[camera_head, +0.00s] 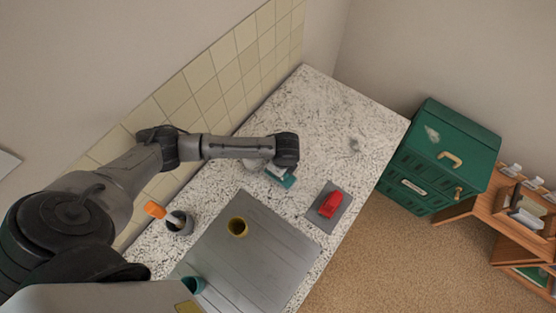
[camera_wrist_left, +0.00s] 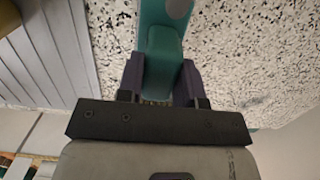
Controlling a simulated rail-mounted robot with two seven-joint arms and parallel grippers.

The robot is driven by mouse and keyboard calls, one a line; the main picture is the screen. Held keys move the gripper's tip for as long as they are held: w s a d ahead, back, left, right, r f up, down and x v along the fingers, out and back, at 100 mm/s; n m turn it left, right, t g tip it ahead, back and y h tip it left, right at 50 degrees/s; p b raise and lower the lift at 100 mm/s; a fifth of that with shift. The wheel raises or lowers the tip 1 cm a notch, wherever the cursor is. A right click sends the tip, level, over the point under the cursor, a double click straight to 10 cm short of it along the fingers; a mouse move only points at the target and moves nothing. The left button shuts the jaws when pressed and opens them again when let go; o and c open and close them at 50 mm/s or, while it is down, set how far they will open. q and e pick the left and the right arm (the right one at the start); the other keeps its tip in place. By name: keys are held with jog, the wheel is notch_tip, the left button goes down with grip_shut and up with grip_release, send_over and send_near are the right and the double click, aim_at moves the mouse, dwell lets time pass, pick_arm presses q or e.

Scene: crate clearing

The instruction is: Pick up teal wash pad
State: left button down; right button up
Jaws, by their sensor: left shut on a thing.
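The teal wash pad (camera_head: 284,181) is at the end of my left arm in the head view, over the speckled counter (camera_head: 325,115). It also shows in the left wrist view (camera_wrist_left: 162,42), between the two dark fingers of my left gripper (camera_wrist_left: 160,78). The left gripper is shut on the pad. In the head view, the wrist partly covers the pad, and I cannot tell whether it touches the counter. My right gripper is not in view.
A grey ribbed drainboard (camera_head: 250,262) bears a yellow cup (camera_head: 238,228) and a teal cup (camera_head: 193,286). A dark holder (camera_head: 180,226) contains an orange-topped tool (camera_head: 154,209). A red object (camera_head: 331,204) lies on a grey mat (camera_head: 314,211). The counter's far end is mostly clear.

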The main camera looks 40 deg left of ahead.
pick_arm(q)
jog(key=d+r+b, duration=0.1)
jog(key=d+r, duration=0.5)
jog(key=d, duration=0.5)
jog(key=shift+s+r, duration=0.15)
jog(key=shift+s, duration=0.25)
jog(key=c, duration=1.3)
grip_release()
jog(key=c, duration=0.5)
